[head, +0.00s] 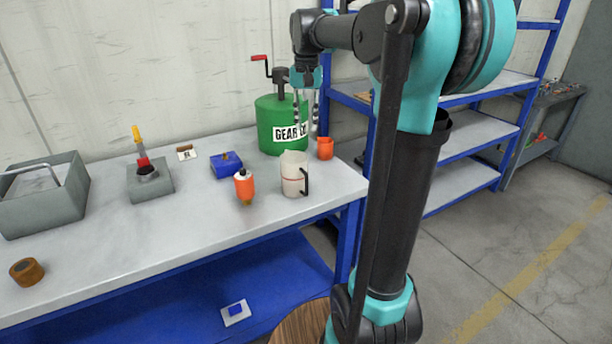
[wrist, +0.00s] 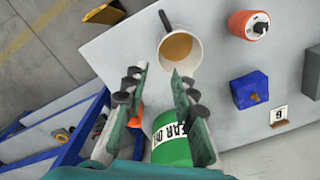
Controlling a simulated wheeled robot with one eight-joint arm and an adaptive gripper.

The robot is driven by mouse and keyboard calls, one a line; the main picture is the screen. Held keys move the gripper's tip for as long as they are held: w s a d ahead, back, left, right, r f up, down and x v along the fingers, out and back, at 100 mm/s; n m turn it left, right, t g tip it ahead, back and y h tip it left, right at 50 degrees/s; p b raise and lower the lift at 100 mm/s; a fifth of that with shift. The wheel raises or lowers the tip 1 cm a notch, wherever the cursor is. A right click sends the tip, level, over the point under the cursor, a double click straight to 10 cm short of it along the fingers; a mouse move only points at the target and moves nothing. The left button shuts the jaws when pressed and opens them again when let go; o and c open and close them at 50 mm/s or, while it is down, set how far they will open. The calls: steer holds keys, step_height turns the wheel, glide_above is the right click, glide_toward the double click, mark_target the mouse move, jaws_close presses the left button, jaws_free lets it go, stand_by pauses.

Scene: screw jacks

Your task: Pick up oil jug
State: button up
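The oil jug (head: 293,176) is a whitish, translucent jug with a dark handle on its right side. It stands upright near the right end of the workbench. In the wrist view the jug (wrist: 181,49) shows from above, with yellow-brown oil inside. My gripper (head: 311,126) hangs above the bench, behind the jug in the head view and in front of the green gear oil drum (head: 268,130). In the wrist view my gripper (wrist: 158,78) has its fingers spread apart with nothing between them. The jug lies just beyond the fingertips, not touched as far as I can see.
An orange cup (head: 325,149) stands right of the drum. A grey jack (head: 150,178) and a grey bin (head: 44,194) are further left. The bench front is mostly clear.

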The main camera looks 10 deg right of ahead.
mark_target(306, 158)
step_height(306, 158, down, 11)
steer(key=shift+r, duration=0.15)
steer(key=shift+s+f, duration=0.15)
steer(key=shift+f, duration=1.45)
steer(key=shift+s+f, duration=0.1)
steer(key=shift+f, duration=1.45)
steer(key=shift+c, duration=0.4)
jaws_close()
